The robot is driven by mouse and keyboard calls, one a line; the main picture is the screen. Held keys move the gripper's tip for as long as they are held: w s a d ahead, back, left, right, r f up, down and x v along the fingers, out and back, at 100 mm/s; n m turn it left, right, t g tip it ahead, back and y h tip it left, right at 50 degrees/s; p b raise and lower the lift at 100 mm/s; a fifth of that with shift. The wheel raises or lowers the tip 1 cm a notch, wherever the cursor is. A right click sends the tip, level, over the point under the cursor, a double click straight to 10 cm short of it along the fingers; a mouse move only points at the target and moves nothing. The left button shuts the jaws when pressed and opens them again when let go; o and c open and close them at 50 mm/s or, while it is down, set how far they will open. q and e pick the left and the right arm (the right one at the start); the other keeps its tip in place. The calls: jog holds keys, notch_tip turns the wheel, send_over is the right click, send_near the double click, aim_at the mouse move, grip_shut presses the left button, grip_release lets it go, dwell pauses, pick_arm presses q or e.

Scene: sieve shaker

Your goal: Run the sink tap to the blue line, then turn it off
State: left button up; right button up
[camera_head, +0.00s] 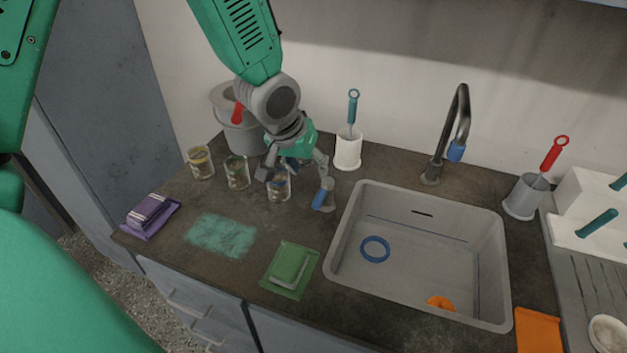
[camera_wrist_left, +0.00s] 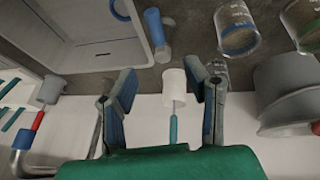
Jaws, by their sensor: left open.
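The grey sink (camera_head: 345,235) is sunk in the dark counter, with a thin blue line (camera_head: 405,228) along its inner wall. I see no water stream or clear water level. The dark gooseneck tap (camera_head: 460,100) stands behind the sink and has a blue part near its spout. A short grey post with a blue handle (camera_head: 325,193) stands left of the sink; it also shows in the left wrist view (camera_wrist_left: 157,35). My left gripper (camera_head: 293,170) is open and empty, above the counter just left of and behind that post. My right gripper is out of view.
A blue ring (camera_head: 375,249) and an orange item (camera_head: 440,303) lie in the sink. Several glass jars (camera_head: 237,173) stand by my left gripper. A white cup (camera_head: 348,150) with a teal-handled brush is behind it. A green packet (camera_head: 290,269) lies at the front.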

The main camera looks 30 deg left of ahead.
aim_at(322, 190)
pick_arm(q)
jog(key=f, duration=0.1)
jog(key=w+d+f, duration=0.1)
jog(key=f, duration=0.1)
jog(key=w+d+f, duration=0.1)
jog(key=shift+w+f, duration=0.2)
jog(key=shift+f, duration=0.2)
jog(key=a+f, duration=0.1)
jog(key=w+a+f, duration=0.1)
jog(key=f, duration=0.2)
jog(key=shift+w+a+f+b, duration=0.3)
jog(key=shift+w+a+b, duration=0.05)
jog(key=shift+a, duration=0.05)
jog(key=shift+w+a+f, duration=0.1)
jog(key=shift+f, duration=0.1)
jog(key=shift+d, duration=0.2)
jog(key=shift+d+r, duration=0.15)
jog(key=shift+d, duration=0.7)
jog(key=shift+d+r, duration=0.1)
jog(key=shift+d, duration=0.2)
jog(key=shift+c, duration=1.3)
jog(key=shift+d, duration=0.15)
jog(key=c, duration=0.7)
grip_shut()
jog(key=shift+a, duration=1)
jog(key=shift+d, duration=0.4)
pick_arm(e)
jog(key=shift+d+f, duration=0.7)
